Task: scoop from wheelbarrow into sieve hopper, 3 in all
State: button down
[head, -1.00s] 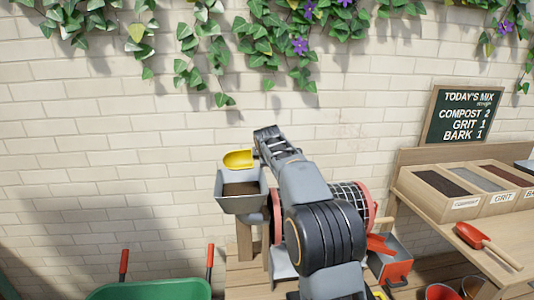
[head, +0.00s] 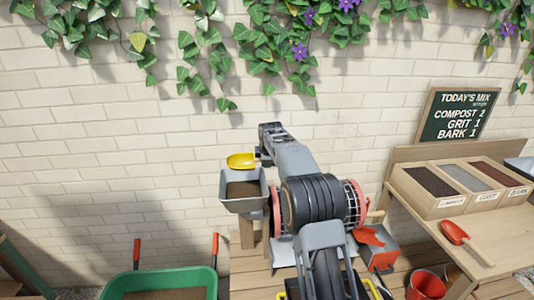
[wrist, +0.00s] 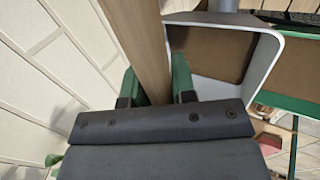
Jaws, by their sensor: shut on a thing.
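The yellow scoop (head: 241,160) is at the back rim of the grey sieve hopper (head: 243,205), high up. Brown material shows inside the hopper. My gripper is shut on the scoop, but my arm hides the grip in the head view. In the wrist view my gripper's fingers (wrist: 158,90) stand either side of a long wooden bar (wrist: 148,45); the yellow bowl is out of sight there. The hopper (wrist: 276,52) is just right of the fingers in that view. The green wheelbarrow (head: 212,281), with brown material in it, stands at the lower left.
A mesh drum (head: 352,205) with red rings sits right of the hopper, partly behind my arm. A wooden bench at right bears bins (head: 432,207) and a red trowel (head: 453,231). A red bucket (head: 427,284) stands below. A brick wall (head: 90,130) closes off the back.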

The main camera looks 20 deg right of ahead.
jog(key=shift+w+d+r+g+y+p, duration=0.15)
jog(key=shift+g+p, duration=0.25)
jog(key=shift+p, duration=1.15)
jog(key=shift+s+a+r+g+y+p, duration=0.1)
jog(key=shift+g+y+p, duration=0.25)
jog(key=shift+p, duration=1.2)
jog(key=shift+w+d+r+g+y+p, duration=0.1)
jog(key=shift+g+p, duration=0.35)
jog(key=shift+p, duration=1.1)
jog(key=p, duration=0.3)
jog(key=shift+f+g, duration=0.15)
jog(key=shift+g, duration=0.25)
jog(key=shift+f, duration=0.15)
